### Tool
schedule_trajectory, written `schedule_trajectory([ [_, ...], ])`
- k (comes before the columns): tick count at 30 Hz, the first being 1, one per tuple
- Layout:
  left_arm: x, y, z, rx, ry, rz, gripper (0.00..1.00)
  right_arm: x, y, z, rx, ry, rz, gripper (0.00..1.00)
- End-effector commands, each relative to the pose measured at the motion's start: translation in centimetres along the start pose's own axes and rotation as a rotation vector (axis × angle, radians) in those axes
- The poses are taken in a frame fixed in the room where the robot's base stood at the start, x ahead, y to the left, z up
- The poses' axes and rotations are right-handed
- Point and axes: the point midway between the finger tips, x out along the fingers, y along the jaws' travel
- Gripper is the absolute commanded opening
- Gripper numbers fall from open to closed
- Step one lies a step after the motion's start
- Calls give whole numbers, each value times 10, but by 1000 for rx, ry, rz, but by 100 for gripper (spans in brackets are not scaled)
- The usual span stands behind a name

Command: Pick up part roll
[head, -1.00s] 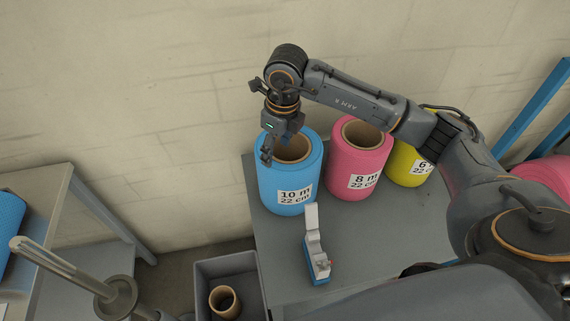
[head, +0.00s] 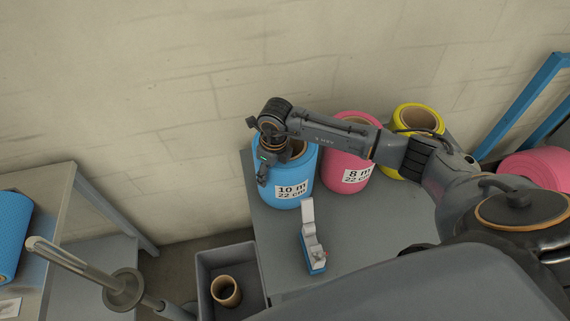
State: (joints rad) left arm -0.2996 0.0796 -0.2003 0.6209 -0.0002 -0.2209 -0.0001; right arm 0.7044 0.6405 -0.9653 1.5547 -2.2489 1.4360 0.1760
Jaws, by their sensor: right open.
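A blue part roll (head: 298,176) labelled "10 m 22 cm" stands upright on the grey table. A pink part roll (head: 345,153) labelled "8 m 22 cm" stands to its right. A yellow part roll (head: 425,116) stands behind my right arm, with its label hidden. My right gripper (head: 262,179) is open at the left side of the blue roll, with its fingers pointing down. One finger shows against the roll's outer left side; the other is hidden, and I cannot tell whether either touches. My left gripper is not in view.
A small blue and white device (head: 312,240) stands on the grey table (head: 360,225) in front of the blue roll. A grey bin (head: 250,258) with a brown core (head: 226,290) is at the table's left. A metal spindle (head: 85,267) stands at lower left.

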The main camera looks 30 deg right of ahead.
Motion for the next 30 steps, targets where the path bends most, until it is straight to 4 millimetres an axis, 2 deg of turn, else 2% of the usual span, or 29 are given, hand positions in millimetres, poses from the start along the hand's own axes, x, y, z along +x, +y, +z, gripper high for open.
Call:
schedule_trajectory([
  [3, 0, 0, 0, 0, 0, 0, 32, 0, 0, 0, 0, 0, 0, 59],
  [12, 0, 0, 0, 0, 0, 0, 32, 0, 0, 0, 1, 0, 0, 0],
  [24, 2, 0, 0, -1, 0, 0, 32, -4, -1, 2, 0, -5, -2, 0],
  [30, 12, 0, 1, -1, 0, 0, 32, -27, -2, 5, -1, -9, -5, 0],
])
